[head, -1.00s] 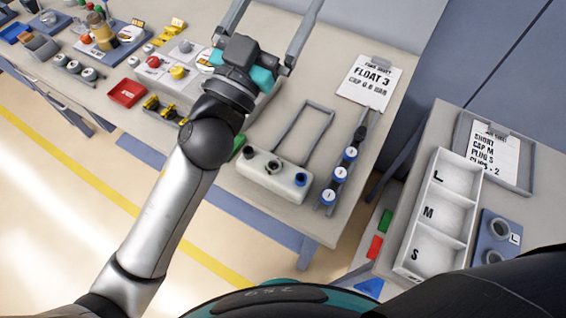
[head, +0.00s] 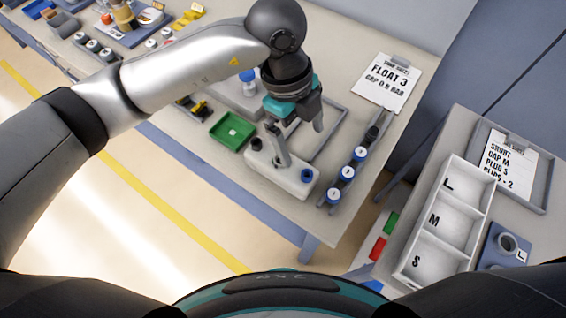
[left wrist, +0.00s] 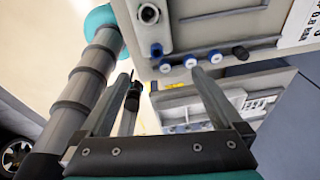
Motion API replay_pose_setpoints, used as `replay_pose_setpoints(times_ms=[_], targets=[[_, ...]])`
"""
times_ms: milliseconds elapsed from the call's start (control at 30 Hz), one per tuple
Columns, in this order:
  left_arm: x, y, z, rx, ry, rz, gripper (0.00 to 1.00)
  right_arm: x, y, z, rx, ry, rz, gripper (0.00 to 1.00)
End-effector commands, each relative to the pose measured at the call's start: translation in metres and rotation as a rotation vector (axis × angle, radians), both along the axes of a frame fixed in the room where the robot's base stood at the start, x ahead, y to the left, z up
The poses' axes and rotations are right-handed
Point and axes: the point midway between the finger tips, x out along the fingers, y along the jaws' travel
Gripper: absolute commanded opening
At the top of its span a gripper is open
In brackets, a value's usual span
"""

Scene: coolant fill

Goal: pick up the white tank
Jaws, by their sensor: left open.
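In the left wrist view part of the tank (left wrist: 149,35) shows at the top. My left gripper (head: 301,146) is open and empty over the tank's back side, one finger in front of the tank's middle in the picture. I cannot tell whether it touches. The fingers (left wrist: 158,88) also show apart in the left wrist view. My right gripper is not in view.
A grey wire-like frame (head: 334,133) lies behind the tank. Blue caps (head: 347,173) stand in a row on a dark rail to its right. A green tray (head: 232,131) is at its left. A clipboard (head: 385,85) lies behind. A white compartment tray (head: 444,222) stands on the right table.

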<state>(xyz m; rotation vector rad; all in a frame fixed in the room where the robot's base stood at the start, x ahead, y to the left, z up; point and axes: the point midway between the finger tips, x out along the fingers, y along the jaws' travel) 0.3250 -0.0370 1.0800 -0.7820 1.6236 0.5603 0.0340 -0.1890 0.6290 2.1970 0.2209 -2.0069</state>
Motion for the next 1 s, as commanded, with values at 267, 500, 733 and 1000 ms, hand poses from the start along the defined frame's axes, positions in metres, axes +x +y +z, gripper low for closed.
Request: replay_pose_setpoints(times_ms=[267, 500, 733, 1000], targets=[[0.024, 0.040, -0.007, 0.197, -0.077, 0.104, 1.00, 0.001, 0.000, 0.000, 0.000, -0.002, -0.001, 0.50], [0.023, 0.040, -0.056, 0.198, -0.074, 0.102, 1.00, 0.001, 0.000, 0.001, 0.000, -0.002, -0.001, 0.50], [0.023, 0.039, -0.093, 0.194, -0.075, 0.099, 1.00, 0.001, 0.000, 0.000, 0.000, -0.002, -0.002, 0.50], [0.024, 0.038, -0.113, 0.193, -0.075, 0.099, 1.00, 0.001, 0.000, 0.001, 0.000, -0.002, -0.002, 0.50]])
